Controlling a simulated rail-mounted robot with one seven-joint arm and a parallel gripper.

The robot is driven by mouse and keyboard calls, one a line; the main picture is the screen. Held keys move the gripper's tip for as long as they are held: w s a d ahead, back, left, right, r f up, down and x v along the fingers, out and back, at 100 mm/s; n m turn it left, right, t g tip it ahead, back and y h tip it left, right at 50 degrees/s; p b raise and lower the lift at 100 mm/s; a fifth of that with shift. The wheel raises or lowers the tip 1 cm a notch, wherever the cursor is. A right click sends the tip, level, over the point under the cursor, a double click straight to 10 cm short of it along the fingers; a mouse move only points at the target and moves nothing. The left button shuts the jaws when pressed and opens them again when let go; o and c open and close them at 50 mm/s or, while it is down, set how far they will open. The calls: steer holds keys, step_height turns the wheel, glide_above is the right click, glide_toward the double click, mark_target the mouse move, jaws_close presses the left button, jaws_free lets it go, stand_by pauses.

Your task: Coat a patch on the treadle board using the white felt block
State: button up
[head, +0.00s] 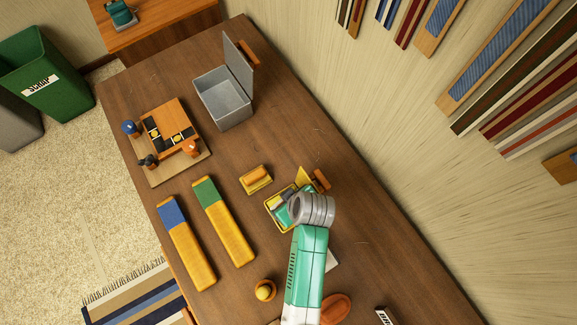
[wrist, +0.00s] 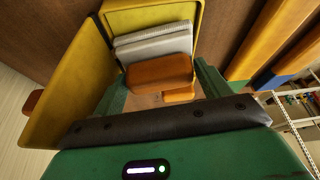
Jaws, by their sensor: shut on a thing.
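The white felt block shows in the wrist view as pale layered felt (wrist: 152,42) with an orange-brown wooden grip (wrist: 158,72). My gripper (wrist: 163,92) is shut on that grip, with a green finger on either side. The block is at an open yellow box (head: 268,214), with its lid (head: 304,177) raised; the box also shows in the wrist view (wrist: 182,12). In the head view my gripper (head: 284,212) is over this box and partly hides it. Two long orange-yellow boards lie to the left, one with a blue end (head: 190,255), one with a green end (head: 228,230); I cannot tell which is the treadle board.
A yellow block with an orange top (head: 257,179) lies left of the box. A grey open-lidded bin (head: 222,105) and a wooden board with small pots (head: 170,140) stand farther back. A round yellow-orange thing (head: 265,290) is near the front. Bare tabletop surrounds the boards.

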steer(key=shift+f, duration=0.6)
stand_by(1.6)
step_height(320, 180, up, 7)
steer(key=p, duration=0.7)
steer(key=shift+r, duration=0.2)
steer(key=shift+f, duration=0.1)
stand_by(0.3)
steer(key=w+r+m+t+h+p, duration=0.1)
steer(key=r+m+p, duration=0.7)
steer(key=r, duration=1.3)
steer(key=shift+w+r+h+p, duration=0.2)
steer(key=shift+w+h+p, duration=0.7)
steer(key=shift+w+p, duration=0.25)
